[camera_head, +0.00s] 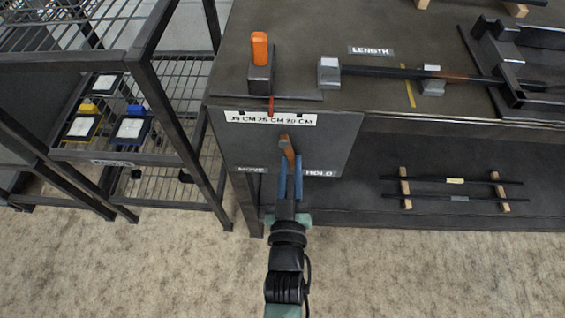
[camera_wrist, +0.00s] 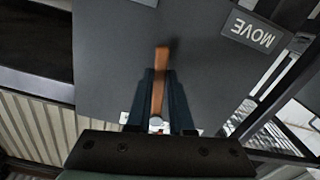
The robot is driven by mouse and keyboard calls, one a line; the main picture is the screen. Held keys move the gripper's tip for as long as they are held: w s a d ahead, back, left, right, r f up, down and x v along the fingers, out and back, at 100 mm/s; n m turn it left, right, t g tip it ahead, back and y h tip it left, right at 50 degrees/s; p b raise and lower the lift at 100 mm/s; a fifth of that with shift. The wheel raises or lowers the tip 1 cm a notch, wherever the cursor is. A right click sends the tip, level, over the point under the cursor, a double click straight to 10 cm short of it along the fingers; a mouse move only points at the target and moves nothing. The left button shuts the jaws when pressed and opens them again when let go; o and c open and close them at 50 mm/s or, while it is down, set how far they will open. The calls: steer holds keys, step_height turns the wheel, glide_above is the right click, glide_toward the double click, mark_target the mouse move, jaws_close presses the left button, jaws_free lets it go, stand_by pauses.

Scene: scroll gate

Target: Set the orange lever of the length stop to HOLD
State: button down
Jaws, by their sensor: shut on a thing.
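The orange lever (camera_head: 286,148) is on the dark front panel (camera_head: 235,150) of the length stop, below the scale strip. Its visible upper part tilts slightly, and its lower end runs between my fingers. The MOVE label (camera_head: 250,169) is left of it and the HOLD label (camera_head: 320,173) is right. My gripper (camera_head: 290,172) has its blue fingers closed around the lever, between the two labels. In the wrist view the lever (camera_wrist: 161,75) sticks out between the dark fingers (camera_wrist: 160,95). The MOVE label (camera_wrist: 250,35) shows upside down at upper right; HOLD is out of that view.
An orange-topped block (camera_head: 260,65) stands on the bench top (camera_head: 300,45), left of a horizontal bar (camera_head: 385,71) with grey clamps. A wire rack (camera_head: 165,120) with small bins stands close on the left. Rods (camera_head: 455,182) on wooden blocks lie on the lower shelf.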

steer(key=shift+d+r+n+p, duration=0.35)
steer(key=shift+d+n, duration=0.25)
steer(key=shift+n, duration=0.5)
steer(key=shift+d+r+n+p, duration=0.2)
steer(key=shift+d+n+p, duration=0.3)
steer(key=shift+n, duration=0.6)
steer(key=shift+d, duration=0.2)
steer(key=c, duration=0.8)
jaws_free()
steer(key=s, duration=1.3)
steer(key=shift+p, duration=0.3)
